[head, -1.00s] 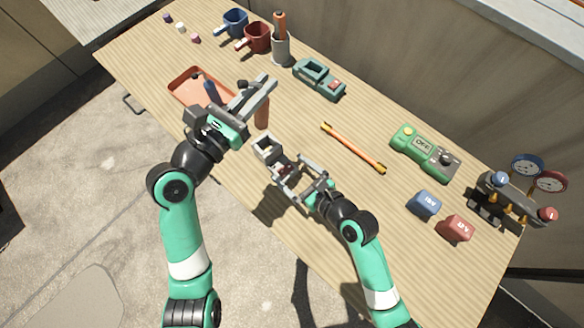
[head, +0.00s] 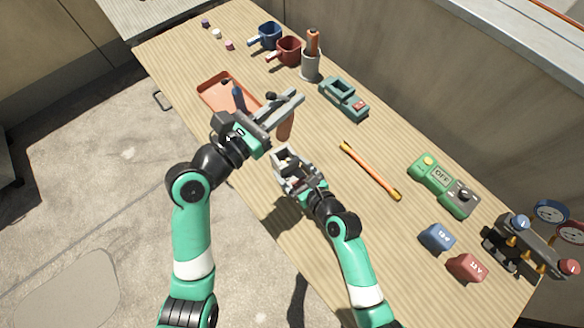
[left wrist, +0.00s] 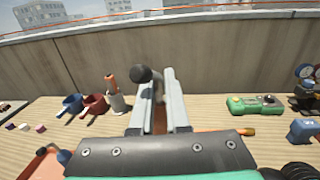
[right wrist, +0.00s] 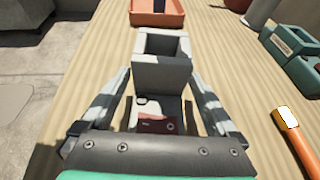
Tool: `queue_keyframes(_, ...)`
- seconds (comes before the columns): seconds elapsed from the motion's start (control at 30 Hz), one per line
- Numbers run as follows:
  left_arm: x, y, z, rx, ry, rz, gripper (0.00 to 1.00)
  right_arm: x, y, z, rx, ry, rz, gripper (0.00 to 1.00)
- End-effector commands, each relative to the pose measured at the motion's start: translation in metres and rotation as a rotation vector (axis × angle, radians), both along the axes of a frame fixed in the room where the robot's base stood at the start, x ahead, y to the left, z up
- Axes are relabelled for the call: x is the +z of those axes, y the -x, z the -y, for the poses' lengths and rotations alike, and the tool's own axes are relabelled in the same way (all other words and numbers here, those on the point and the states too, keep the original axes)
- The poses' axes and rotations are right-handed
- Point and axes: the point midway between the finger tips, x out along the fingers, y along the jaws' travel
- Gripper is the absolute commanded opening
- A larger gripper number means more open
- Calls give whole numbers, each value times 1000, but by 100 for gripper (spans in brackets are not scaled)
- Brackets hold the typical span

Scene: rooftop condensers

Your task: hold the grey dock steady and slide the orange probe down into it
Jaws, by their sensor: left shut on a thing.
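The grey dock (head: 283,153) stands on the table near its front edge. In the right wrist view the dock (right wrist: 163,76) shows a square open top, with a lower part and a red-brown patch nearer me. My right gripper (head: 292,170) is open, its fingers on either side of the dock's lower part with gaps showing. My left gripper (head: 290,102) is shut on the orange probe (head: 285,126), which hangs below the fingers, above and behind the dock. In the left wrist view the probe (left wrist: 159,119) shows between the fingers, mostly hidden, with a black knob beside them.
An orange tray (head: 212,87) with a dark-handled item lies left of my left gripper. An orange-yellow rod (head: 370,171) lies right of the dock. A teal device (head: 344,98), a green meter (head: 443,185), cups and a canister stand farther back. Table around the rod is clear.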

Motion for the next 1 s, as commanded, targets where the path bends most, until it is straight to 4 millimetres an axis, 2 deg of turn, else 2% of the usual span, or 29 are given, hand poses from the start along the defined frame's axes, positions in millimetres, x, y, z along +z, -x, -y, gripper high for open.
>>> queue_keyframes(0.03,1,0,0,0,1,2,0,0,0,0,0,0,0,84)
queue_keyframes(0.07,1,0,0,0,1,1,0,0,0,0,0,0,0,78)
queue_keyframes(0.47,1,0,0,0,1,2,0,0,0,0,0,0,0,6)
queue_keyframes(0.57,-3,-1,-1,-6,5,-6,0,0,0,0,0,0,0,5)
queue_keyframes(0.8,-46,-8,-13,-77,87,-87,0,0,0,0,0,0,0,5)
queue_keyframes(1.0,-51,-8,-15,-88,104,-94,0,0,0,0,0,1,-1,5)
